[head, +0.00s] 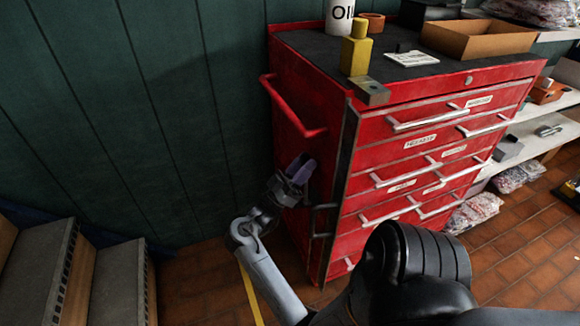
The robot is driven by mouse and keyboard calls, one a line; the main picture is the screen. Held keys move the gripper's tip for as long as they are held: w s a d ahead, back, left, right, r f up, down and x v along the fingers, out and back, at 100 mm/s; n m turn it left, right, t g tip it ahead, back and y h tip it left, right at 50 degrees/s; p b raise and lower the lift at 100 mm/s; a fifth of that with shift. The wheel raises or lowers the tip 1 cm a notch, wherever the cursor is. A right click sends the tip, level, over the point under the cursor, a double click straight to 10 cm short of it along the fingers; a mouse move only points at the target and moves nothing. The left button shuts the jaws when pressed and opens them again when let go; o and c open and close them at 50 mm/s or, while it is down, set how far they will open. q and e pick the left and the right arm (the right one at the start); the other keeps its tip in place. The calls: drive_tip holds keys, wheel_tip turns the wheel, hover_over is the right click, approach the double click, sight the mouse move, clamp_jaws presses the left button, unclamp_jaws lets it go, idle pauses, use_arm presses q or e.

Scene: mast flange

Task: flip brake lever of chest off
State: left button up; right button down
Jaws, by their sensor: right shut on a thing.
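The red chest (405,182) stands against the dark green wall, its labelled drawers facing right and its side facing left. My right gripper (301,166) is at the chest's left side, below the red push handle (290,108). It is shut on a small purple piece (303,171), but whether this belongs to a brake lever I cannot tell. A short grey bar (323,206) sticks out at the chest's front left edge, just right of the gripper; I cannot tell if it is the brake lever. The chest's foot and wheels are mostly hidden. My left gripper is not in view.
On the chest top stand a yellow bottle (356,50), a white oil can (340,17) and a cardboard tray (478,40). Grey-topped steps (50,270) are at lower left. Shelves (535,135) with bags stand at right. Tiled floor (535,225) shows in front.

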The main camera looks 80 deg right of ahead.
drive_tip(key=m+g+y, duration=0.1)
drive_tip(key=a+m+y+b, duration=0.1)
drive_tip(key=m, duration=0.1)
drive_tip(key=shift+s+a+g+y, duration=0.15)
drive_tip(key=shift+s+g+y, duration=0.25)
drive_tip(key=shift+a+m, duration=0.1)
drive_tip(key=shift+m, duration=0.3)
drive_tip(key=shift+y, duration=0.4)
drive_tip(key=c, duration=1.1)
unclamp_jaws()
drive_tip(key=shift+o, duration=0.9)
drive_tip(key=shift+s+a, duration=0.1)
drive_tip(key=shift+s, duration=0.05)
